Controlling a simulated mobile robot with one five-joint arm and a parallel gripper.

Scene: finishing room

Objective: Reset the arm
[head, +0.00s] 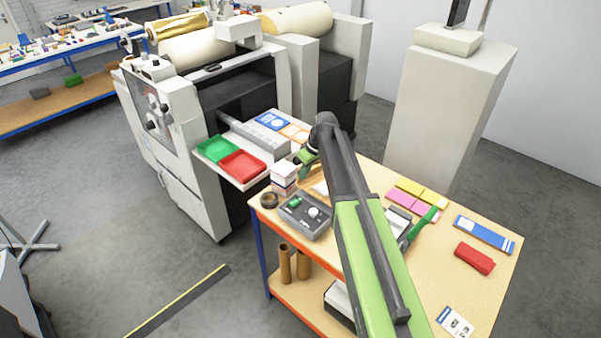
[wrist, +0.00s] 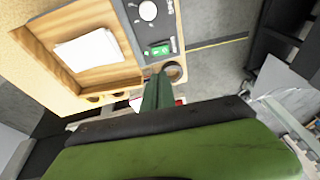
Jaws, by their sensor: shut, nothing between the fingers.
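My arm (head: 360,230) reaches from the bottom of the head view over the workbench, with its elbow bent near the bench's far left corner. My gripper (head: 304,160) points down there, beside a small white box (head: 284,176), partly hidden by the arm. In the wrist view, my gripper's green fingers (wrist: 158,88) are together with nothing between them. They are near a grey control box (wrist: 152,20) with a white knob and a green switch, and a brown tape roll (wrist: 176,72). A wooden tray (wrist: 128,78) holding white paper (wrist: 86,50) lies to the left.
The workbench (head: 430,262) also carries pink and yellow notes (head: 410,198), a green-handled tool (head: 420,225), a red object (head: 475,258) and a blue-and-white pack (head: 484,235). A large machine (head: 165,125) with red (head: 242,164) and green (head: 217,149) trays stands close at left. The left floor is mostly open.

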